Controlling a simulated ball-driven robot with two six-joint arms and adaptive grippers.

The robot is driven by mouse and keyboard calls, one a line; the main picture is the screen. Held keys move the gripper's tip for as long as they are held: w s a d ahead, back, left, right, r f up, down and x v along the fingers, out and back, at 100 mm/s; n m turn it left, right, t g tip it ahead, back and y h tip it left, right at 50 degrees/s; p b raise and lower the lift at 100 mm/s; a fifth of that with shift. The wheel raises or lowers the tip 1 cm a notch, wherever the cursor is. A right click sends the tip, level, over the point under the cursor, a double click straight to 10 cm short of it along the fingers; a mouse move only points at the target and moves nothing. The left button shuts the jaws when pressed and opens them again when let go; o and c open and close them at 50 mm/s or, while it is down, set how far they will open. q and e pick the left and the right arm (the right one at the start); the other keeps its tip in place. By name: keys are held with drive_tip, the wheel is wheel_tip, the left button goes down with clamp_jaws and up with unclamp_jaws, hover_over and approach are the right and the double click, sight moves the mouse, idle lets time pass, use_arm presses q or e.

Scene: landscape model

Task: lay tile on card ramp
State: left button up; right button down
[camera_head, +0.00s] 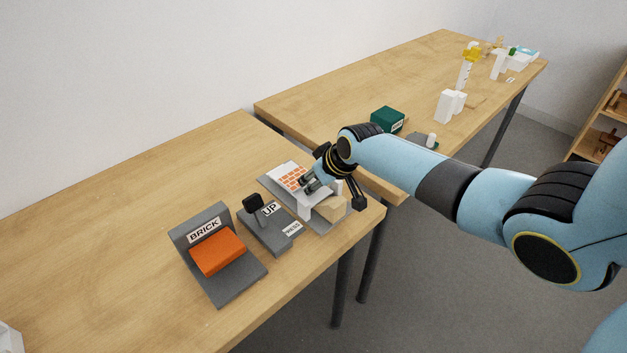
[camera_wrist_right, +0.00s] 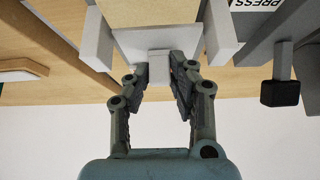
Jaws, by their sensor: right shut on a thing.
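A white tile-like panel with orange brick-shaped marks (camera_head: 288,176) lies on a grey stand (camera_head: 268,184) near the table's right end. A pale sloped piece (camera_head: 322,212), perhaps the card ramp, is just in front of it. My right gripper (camera_head: 312,185) is at the panel's right side. In the right wrist view the fingers (camera_wrist_right: 159,67) are shut on a small light grey tab (camera_wrist_right: 158,55) in front of a pale plate (camera_wrist_right: 153,42) between two light side walls. I cannot tell whether the tab belongs to the tile. My left gripper is not in view.
Left of the stand are a grey block with a black-knobbed lever (camera_head: 253,203) and an orange brick (camera_head: 217,254) on a grey stand labelled BRICK. A second table (camera_head: 330,105) behind holds a green box (camera_head: 387,119) and white models.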

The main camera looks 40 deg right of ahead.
drive_tip(key=shift+f, duration=0.15)
idle(0.6)
drive_tip(key=c, duration=1.1)
unclamp_jaws()
drive_tip(key=p+v, duration=0.7)
drive_tip(key=p, duration=0.1)
